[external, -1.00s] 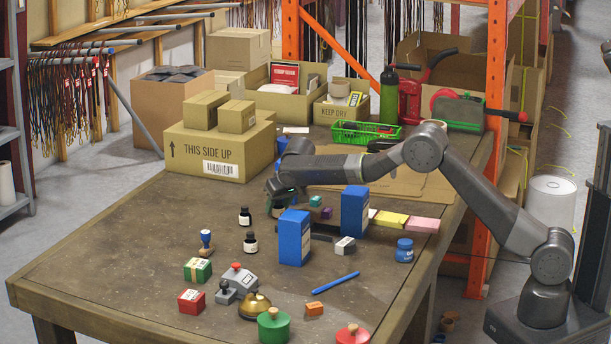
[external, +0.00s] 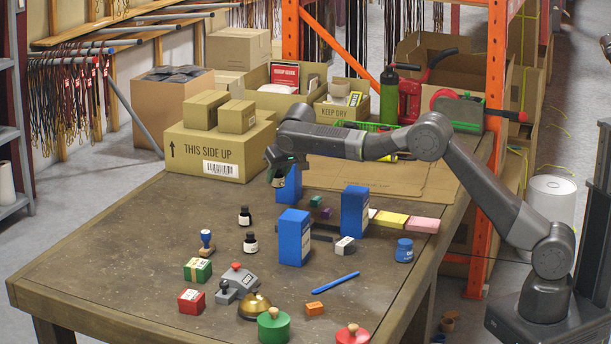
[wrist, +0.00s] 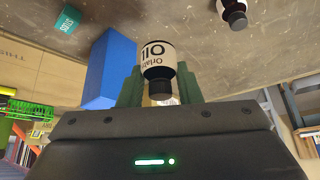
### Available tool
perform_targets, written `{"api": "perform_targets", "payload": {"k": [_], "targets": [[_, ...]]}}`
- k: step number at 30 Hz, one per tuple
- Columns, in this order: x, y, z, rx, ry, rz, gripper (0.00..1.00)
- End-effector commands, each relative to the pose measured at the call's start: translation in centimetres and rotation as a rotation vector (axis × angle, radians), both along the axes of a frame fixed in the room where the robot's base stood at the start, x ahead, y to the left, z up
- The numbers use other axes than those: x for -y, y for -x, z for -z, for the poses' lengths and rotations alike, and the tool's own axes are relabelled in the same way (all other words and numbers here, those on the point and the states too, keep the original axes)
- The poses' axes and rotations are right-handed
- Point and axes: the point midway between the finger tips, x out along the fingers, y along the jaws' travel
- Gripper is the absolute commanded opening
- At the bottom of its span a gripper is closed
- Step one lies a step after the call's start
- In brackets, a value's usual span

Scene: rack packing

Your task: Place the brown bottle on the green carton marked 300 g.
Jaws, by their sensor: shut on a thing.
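My gripper (external: 277,172) is above the far middle of the table, in front of a blue box. The bottle's body is mostly hidden in the external view. A small teal-green box (external: 315,201) lies right of my gripper, and a teal one shows in the wrist view (wrist: 68,20).
Two dark bottles (external: 245,216) with pale labels stand left of centre. Blue boxes (external: 294,237) stand mid-table. A red box (external: 191,301), a grey stamp device and a brass bell (external: 255,306) crowd around the green carton. The left side of the table is clear.

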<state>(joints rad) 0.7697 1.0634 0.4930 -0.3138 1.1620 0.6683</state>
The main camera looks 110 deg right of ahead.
Motion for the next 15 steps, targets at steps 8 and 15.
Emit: {"api": "perform_targets", "payload": {"k": [8, 15], "targets": [[-1.0, -2.2, -1.6, -0.001, -0.005, -0.051, 0.08], [-5.3, -10.4, -3.2, -0.006, -0.014, -0.255, 0.08]]}}
